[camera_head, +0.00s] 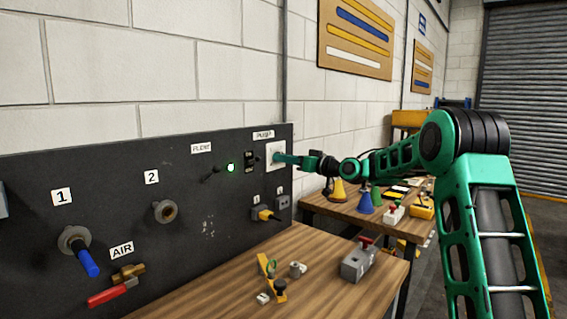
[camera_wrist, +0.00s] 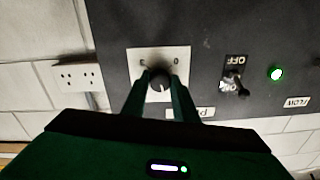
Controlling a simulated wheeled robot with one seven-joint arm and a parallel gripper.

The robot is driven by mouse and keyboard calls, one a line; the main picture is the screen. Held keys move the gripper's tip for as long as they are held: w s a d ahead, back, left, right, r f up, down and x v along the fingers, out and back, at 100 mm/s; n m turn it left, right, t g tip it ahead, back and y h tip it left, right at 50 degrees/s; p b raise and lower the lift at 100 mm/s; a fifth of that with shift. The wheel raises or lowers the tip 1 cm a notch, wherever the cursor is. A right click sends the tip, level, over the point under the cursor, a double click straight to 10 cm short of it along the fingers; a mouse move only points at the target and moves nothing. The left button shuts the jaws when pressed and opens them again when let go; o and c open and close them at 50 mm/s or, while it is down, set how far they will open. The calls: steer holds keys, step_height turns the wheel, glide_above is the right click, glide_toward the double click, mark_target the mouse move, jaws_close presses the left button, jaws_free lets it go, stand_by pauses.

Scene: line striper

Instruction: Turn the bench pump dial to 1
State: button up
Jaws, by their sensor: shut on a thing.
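The pump dial is a dark round knob (camera_wrist: 160,78) on a white square plate (camera_wrist: 140,53), seen upside down in the wrist view. My gripper (camera_wrist: 160,83) has one finger on each side of the knob and is shut on it. A short light mark shows on the knob's face, on the side toward my gripper. Small characters show on the plate to either side of the knob, too small to read surely. In the head view the white plate (camera_head: 275,148) sits under the PUMP label (camera_head: 263,134), and my gripper (camera_head: 281,158) reaches it from the right, hiding the knob.
Left of the plate are a switch (camera_head: 250,157), a lit green lamp (camera_head: 231,168) and a FLOW lever (camera_head: 212,174). A yellow plug (camera_head: 265,214) sits below. The wooden bench (camera_head: 215,285) holds a grey block with a red handle (camera_head: 359,260) and small parts.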

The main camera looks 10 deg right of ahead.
steer(key=n, duration=0.5)
steer(key=shift+f, duration=0.3)
steer(key=shift+n, duration=0.4)
steer(key=o, duration=1.1)
steer(key=shift+c, duration=0.2)
steer(key=shift+r, duration=0.15)
steer(key=v, duration=1)
steer(key=shift+s+d, duration=0.2)
steer(key=shift+d, duration=0.1)
